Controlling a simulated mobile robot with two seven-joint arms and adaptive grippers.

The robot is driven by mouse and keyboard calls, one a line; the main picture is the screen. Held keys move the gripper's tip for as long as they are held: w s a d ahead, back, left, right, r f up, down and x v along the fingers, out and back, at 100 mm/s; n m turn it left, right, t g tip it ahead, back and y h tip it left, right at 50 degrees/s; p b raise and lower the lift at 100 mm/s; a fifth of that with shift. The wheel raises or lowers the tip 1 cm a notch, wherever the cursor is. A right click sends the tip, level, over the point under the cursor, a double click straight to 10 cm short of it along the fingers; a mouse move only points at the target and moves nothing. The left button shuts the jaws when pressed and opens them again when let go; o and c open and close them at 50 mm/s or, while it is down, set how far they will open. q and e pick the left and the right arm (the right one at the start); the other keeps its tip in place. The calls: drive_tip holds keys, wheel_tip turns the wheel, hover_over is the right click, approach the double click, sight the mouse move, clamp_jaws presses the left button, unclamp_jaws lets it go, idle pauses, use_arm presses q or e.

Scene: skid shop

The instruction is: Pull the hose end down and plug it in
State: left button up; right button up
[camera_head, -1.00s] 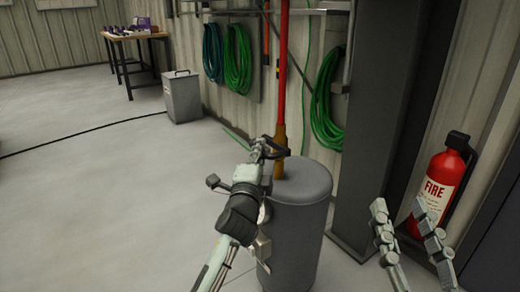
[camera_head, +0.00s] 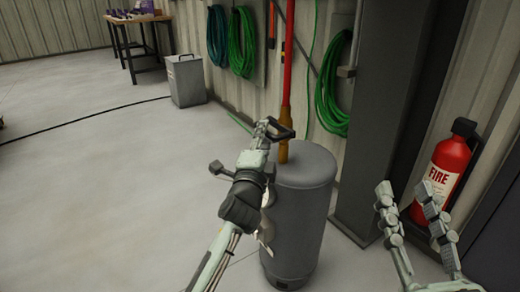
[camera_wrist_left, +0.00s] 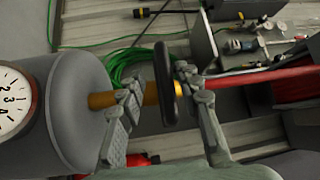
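A black ring-like handle (camera_head: 281,130) sits around the hose end. It shows edge-on in the left wrist view (camera_wrist_left: 166,85). My left gripper (camera_head: 262,131) is at this handle. In the left wrist view its fingers (camera_wrist_left: 160,98) stand apart, either side of the handle, in front of the hose end. The near finger hides part of the brass end. My right gripper (camera_head: 404,192) is open and empty, right of the tank.
A dark column (camera_head: 380,110) stands right behind the tank. A fire extinguisher (camera_head: 448,170) is on the wall at right. Green hose coils (camera_head: 328,90) hang on the wall. A grey bin (camera_head: 185,80) and a bench (camera_head: 140,20) are far left. The left floor is mostly clear.

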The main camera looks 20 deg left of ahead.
use_arm(q)
drive_tip(key=s+d+f, duration=0.1)
drive_tip(key=s, duration=1)
drive_tip(key=shift+d+f, duration=0.25)
